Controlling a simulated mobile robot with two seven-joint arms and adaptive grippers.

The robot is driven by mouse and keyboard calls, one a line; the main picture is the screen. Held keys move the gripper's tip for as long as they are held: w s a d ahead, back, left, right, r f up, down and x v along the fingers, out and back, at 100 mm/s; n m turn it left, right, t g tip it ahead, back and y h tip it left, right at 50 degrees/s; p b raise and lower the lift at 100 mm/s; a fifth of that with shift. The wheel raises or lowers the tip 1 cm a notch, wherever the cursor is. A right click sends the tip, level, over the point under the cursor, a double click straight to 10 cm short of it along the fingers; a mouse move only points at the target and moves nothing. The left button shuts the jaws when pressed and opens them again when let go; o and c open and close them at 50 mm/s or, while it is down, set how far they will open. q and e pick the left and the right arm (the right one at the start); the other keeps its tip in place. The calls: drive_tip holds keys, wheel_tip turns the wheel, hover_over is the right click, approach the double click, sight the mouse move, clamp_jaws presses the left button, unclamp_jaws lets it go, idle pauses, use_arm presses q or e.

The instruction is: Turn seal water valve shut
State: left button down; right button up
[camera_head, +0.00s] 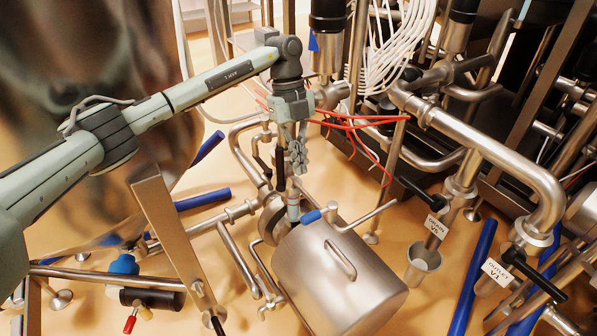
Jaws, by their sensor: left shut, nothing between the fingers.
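My left gripper (297,158) points down in the middle of the view, its fingers shut and empty. Just below it a thin upright pipe fitting with a reddish band (293,205) rises beside the steel motor housing. A short blue lever (312,216) sticks out to the right of that fitting, close to the housing top. It looks like the seal water valve's handle, but I can read no label on it. The gripper is above the lever and appears apart from it. My right gripper is not in view.
The steel motor housing (340,275) fills the lower middle. Valves tagged Drain V6 (436,228) and Outlet V1 (497,272) have black handles at right. Red tubes (360,122) hang right of my gripper. A slanted steel post (175,235) stands at left.

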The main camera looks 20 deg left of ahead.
sight(319, 217)
use_arm(q)
drive_tip(key=x, duration=0.9)
drive_tip(key=shift+d, duration=0.15)
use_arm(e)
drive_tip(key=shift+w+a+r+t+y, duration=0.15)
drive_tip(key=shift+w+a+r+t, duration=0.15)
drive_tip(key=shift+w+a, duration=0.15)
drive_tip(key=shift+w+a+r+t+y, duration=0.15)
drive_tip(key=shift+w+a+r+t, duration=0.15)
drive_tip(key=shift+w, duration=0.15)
use_arm(q)
drive_tip(key=shift+s+f, duration=0.1)
drive_tip(key=shift+s+d+f+p, duration=0.15)
drive_tip(key=shift+s+d+p, duration=0.3)
drive_tip(key=shift+s+p, duration=0.15)
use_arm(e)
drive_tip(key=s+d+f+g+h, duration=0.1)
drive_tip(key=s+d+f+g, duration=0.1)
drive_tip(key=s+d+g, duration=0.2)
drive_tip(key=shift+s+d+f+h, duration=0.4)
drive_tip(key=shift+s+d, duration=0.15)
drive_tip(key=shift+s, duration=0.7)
